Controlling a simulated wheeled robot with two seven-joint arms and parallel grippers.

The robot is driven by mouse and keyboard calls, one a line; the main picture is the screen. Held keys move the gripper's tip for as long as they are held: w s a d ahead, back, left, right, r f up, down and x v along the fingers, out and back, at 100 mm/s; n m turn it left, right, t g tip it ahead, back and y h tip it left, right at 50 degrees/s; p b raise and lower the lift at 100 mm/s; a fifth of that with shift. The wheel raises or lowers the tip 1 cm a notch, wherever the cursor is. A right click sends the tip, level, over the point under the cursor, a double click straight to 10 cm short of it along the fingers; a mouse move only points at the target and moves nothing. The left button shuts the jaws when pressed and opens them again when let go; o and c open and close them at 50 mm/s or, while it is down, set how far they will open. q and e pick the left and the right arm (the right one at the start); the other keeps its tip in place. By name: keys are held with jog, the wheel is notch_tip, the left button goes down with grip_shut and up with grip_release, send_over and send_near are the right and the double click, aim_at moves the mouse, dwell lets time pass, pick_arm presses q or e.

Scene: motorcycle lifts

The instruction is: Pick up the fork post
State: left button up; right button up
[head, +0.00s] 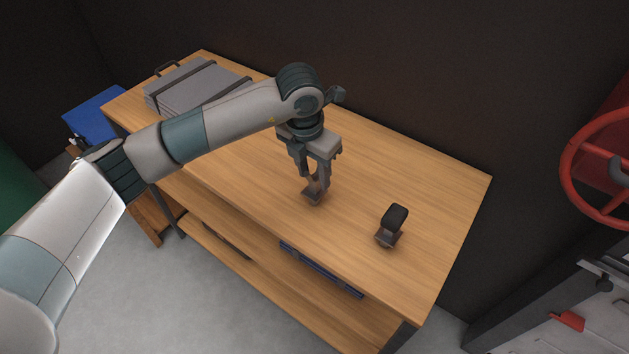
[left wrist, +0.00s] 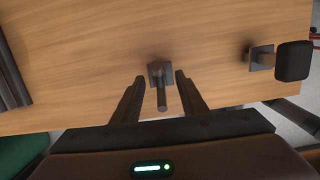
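A small dark post on a square base plate, which I take to be the fork post (head: 311,197), stands on the wooden workbench (head: 255,185). In the left wrist view the post (left wrist: 161,98) shows as a grey rod rising from its plate. My left gripper (head: 317,183) points down over it with its fingers apart. In the left wrist view the gripper (left wrist: 160,80) has one finger on each side of the post, with visible gaps. The post's upper part is partly hidden by the fingers in the head view. My right gripper is not in view.
A second post with a black pad on top (head: 396,217) stands to the right on the bench. A grey strapped case (head: 195,87) lies at the far left end. The bench between is clear. A red wheel (head: 567,165) is at the right.

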aim_at(314, 175)
pick_arm(q)
jog(key=shift+w+d+f+p, duration=0.15)
jog(key=shift+f+p, duration=0.5)
jog(key=shift+f, duration=0.9)
grip_shut()
